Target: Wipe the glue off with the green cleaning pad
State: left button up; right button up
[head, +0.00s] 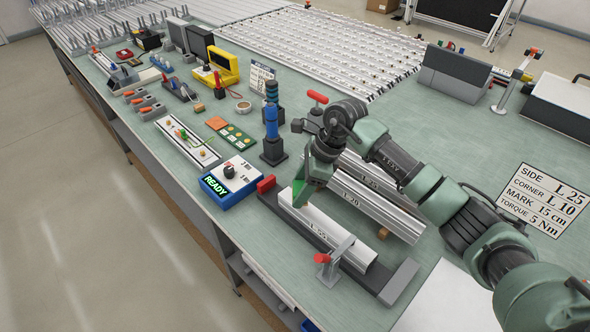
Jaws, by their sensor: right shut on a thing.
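My right gripper (314,176), green-grey with dark parts, comes in from the right. It is shut on the green cleaning pad (302,194), only partly visible below the fingers. I cannot make out any glue. My left gripper is not in view.
More profiles (385,203) lie just right of the fixture. A blue box (219,192) showing "READY" and a blue-black upright tool (272,138) stand to the left. A sign (545,201) lies at the right. Several tools line the bench's left side.

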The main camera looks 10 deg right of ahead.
jog(key=shift+s+d+r+p, duration=0.1)
jog(key=shift+s+r+p, duration=0.1)
jog(key=shift+r, duration=0.35)
jog(key=shift+s+d+r+p, duration=0.1)
jog(key=shift+s+r, duration=0.05)
jog(key=shift+r, duration=0.8)
jog(key=shift+w+a+r+p, duration=0.1)
jog(key=shift+w+r+p, duration=0.1)
jog(key=shift+r+p, duration=0.6)
jog(key=shift+s+r, duration=0.15)
jog(key=shift+r, duration=0.4)
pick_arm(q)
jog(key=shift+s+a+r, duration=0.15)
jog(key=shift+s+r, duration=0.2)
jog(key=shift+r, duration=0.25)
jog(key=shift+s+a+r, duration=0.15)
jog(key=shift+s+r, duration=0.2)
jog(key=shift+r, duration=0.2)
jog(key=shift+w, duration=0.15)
